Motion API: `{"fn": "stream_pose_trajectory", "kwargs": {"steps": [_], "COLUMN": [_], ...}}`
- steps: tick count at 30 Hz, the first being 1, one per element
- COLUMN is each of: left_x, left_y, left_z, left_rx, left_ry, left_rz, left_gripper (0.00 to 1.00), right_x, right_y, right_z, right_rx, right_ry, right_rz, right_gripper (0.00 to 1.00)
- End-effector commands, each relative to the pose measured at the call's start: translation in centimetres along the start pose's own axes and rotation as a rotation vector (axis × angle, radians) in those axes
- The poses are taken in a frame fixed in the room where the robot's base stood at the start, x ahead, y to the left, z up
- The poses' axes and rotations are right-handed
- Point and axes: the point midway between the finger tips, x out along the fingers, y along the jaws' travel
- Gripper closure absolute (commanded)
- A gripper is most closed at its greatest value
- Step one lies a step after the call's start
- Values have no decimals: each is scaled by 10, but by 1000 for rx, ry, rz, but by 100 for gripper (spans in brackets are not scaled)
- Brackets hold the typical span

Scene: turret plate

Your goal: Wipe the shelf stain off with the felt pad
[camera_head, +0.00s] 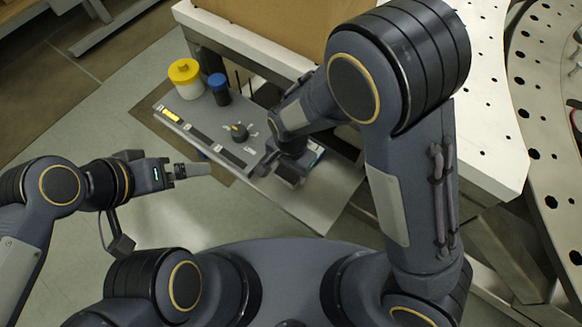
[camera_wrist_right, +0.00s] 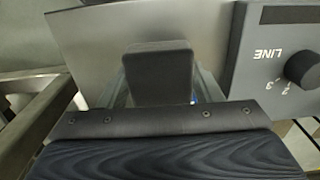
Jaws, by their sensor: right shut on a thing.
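My right gripper (camera_head: 287,177) is low over the bare grey metal shelf (camera_head: 325,195), beside the control box. It is shut on what appears to be the felt pad, a dark grey block (camera_wrist_right: 160,75) between the fingers in the right wrist view. The gripper and pad are over or against the shelf; I cannot tell whether they touch it. No stain shows on the visible shelf; any part under the gripper is hidden. My left gripper (camera_head: 205,170) is in the air at left, away from the shelf, and its jaw opening cannot be made out.
A grey control box (camera_head: 215,130) with a dark knob (camera_head: 239,131) stands left of my right gripper. A small white and blue item (camera_head: 317,153) is partly hidden behind the gripper. A perforated plate (camera_head: 495,110) lies at right.

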Motion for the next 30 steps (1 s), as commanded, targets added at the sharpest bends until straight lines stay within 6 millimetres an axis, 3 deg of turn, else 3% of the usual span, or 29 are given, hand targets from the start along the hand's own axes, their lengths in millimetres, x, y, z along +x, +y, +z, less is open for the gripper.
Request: {"fn": "stream_pose_trajectory", "kwargs": {"steps": [11, 22, 30], "left_x": [-4, -26, -25], "left_y": [2, 12, 12], "left_z": [-2, -13, -13], "left_rx": [0, 0, 0], "left_ry": [0, 0, 0], "left_rz": [0, 0, 0], "left_gripper": [0, 0, 0], "right_x": [-6, -36, -35], "right_y": [0, 0, 0], "right_z": [0, 0, 0], "right_rx": [0, -1, 0], "right_ry": [0, 0, 0], "right_rz": [0, 0, 0], "right_gripper": [60, 60, 60]}}
